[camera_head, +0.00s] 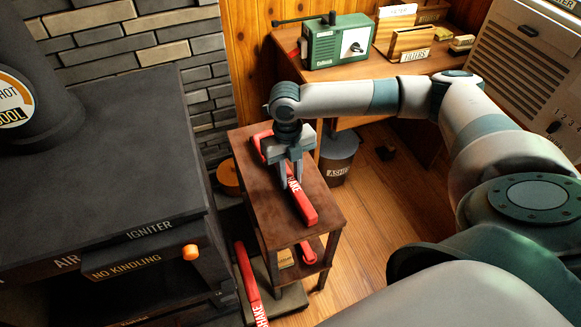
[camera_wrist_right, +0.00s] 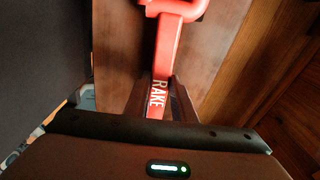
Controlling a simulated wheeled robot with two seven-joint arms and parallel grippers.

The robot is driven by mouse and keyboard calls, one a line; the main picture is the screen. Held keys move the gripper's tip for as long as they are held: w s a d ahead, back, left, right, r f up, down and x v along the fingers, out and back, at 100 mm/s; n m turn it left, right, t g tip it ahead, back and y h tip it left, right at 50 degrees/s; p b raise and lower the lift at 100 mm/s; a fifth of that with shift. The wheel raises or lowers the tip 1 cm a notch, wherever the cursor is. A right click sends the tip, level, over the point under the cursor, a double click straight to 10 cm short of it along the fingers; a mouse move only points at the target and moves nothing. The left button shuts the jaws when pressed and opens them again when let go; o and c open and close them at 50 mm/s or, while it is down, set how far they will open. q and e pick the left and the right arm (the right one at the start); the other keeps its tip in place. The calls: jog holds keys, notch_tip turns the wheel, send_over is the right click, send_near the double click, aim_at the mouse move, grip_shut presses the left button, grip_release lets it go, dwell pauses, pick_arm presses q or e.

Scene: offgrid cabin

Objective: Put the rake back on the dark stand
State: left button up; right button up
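The red rake (camera_head: 303,205) lies along the top of a small dark brown two-level stand (camera_head: 322,196). Its lettering and its loop end show in the right wrist view (camera_wrist_right: 169,45). My right gripper (camera_head: 291,186) reaches down over the middle of the rake. Its fingers are close on both sides of the bar and look shut on it. The rake appears to be on or very near the stand's top; any small gap is hidden. My left gripper is not in view.
A second red lettered bar (camera_head: 248,284) stands low between the black stove (camera_head: 110,170) and the stand. A red piece (camera_head: 306,251) shows on the stand's lower level. An ash bucket (camera_head: 337,160) is behind. A desk (camera_head: 355,75) holds a green device (camera_head: 336,45). Wooden floor (camera_head: 375,215) is clear to the right.

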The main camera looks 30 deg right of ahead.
jog(key=o, duration=0.4)
jog(key=shift+o, duration=0.2)
pick_arm(q)
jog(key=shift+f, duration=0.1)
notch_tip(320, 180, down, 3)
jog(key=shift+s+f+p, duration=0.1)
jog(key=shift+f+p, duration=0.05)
jog(key=shift+p, duration=0.35)
pick_arm(e)
notch_tip(320, 180, up, 17)
jog(key=w, duration=0.1)
jog(key=shift+w+r, duration=0.2)
jog(key=shift+w, duration=0.1)
jog(key=shift+d, duration=0.1)
